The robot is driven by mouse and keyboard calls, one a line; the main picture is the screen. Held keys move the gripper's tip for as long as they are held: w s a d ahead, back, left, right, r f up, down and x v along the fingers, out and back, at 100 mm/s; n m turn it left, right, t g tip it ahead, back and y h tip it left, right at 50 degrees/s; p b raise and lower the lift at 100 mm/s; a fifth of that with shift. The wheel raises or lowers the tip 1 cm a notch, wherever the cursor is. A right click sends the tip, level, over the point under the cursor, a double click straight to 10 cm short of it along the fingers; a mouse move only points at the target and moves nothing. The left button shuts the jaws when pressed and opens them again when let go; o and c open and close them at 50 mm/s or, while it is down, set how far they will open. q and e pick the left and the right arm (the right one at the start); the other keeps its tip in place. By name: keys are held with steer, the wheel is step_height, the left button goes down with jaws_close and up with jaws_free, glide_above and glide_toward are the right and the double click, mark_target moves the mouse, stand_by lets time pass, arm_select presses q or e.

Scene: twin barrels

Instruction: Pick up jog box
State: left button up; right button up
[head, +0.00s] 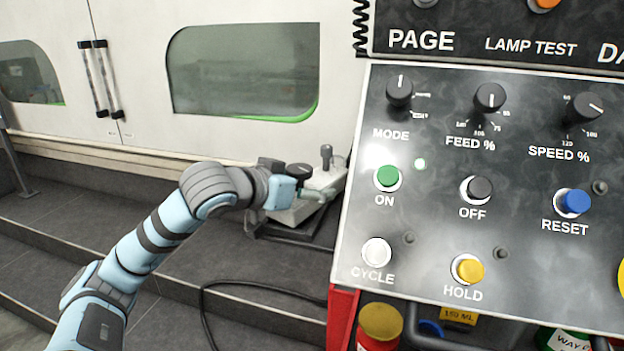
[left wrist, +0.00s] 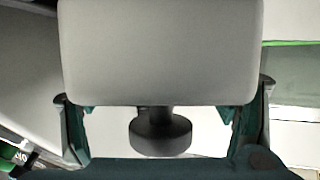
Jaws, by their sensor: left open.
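The jog box (head: 327,177), a pale box with a dark stick on top, sits on a low stand in front of the machine, left of the control panel. My left gripper (head: 312,195) is at the box, partly covering it. In the left wrist view a large pale grey block (left wrist: 160,55), apparently the jog box, fills the upper middle, with a dark round knob (left wrist: 160,132) below it. My left gripper (left wrist: 162,120) is open, one finger to each side of the knob. I cannot tell whether the fingers touch the box. My right gripper is out of view.
The large control panel (head: 440,235) stands close on the right. Bottles with a yellow lid (head: 380,320) and a green lid (head: 570,341) are below it. The white machine doors (head: 140,90) are behind. A black cable (head: 240,286) lies across the dark steps (head: 170,325).

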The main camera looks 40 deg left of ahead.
arm_select(q)
steer(key=shift+w+a+f, duration=0.1)
steer(key=shift+w+f, duration=0.15)
steer(key=shift+w, duration=0.1)
steer(key=shift+s+r, duration=0.1)
steer(key=shift+s, duration=0.1)
steer(key=c, duration=0.8)
jaws_close()
steer(key=shift+r, duration=0.1)
